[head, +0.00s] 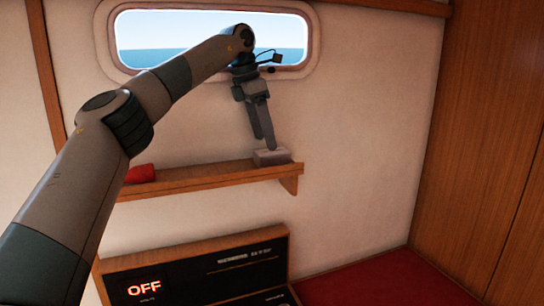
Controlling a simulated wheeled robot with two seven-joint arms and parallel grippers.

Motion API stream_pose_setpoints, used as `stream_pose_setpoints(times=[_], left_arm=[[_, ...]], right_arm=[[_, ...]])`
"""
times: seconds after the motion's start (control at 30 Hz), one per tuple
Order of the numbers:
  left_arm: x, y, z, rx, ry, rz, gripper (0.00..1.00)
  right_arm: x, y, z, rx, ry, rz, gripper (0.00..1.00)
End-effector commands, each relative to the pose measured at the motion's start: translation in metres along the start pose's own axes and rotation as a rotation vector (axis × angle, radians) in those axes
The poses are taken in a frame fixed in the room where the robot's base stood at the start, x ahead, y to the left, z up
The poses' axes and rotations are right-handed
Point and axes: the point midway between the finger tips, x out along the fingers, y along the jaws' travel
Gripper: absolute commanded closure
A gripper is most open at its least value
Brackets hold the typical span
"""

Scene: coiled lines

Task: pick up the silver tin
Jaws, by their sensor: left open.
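The silver tin (272,158) is a small grey box near the right end of the wooden wall shelf. My left gripper (266,146) points down from above, with its fingertips right at the tin's top. The gripper is open. One finger seems to reach down to the tin, but I cannot tell whether it touches or stands in front of it. My right gripper is not in view.
A red object (141,174) lies on the shelf (205,180) to the left, partly behind my left arm. Below is a black panel (225,264) reading "OFF". A window (180,38) is above, a wooden wall (480,140) at the right. The shelf between red object and tin is clear.

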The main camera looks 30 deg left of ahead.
Motion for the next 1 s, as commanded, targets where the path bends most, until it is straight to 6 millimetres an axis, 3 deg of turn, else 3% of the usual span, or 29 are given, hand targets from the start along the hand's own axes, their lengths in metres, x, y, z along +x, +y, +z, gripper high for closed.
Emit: stream_pose_setpoints(times=[0.33, 0.73, 1.0], left_arm=[[0.005, -0.001, 0.001, 0.0, 0.001, 0.0, 0.33], [0.046, -0.002, 0.005, 0.0, 0.001, -0.001, 0.33], [0.052, -0.002, 0.005, -0.001, 0.0, 0.0, 0.33]], right_arm=[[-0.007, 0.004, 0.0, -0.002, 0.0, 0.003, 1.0], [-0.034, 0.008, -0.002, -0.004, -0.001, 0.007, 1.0], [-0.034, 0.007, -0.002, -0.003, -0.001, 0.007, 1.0]])
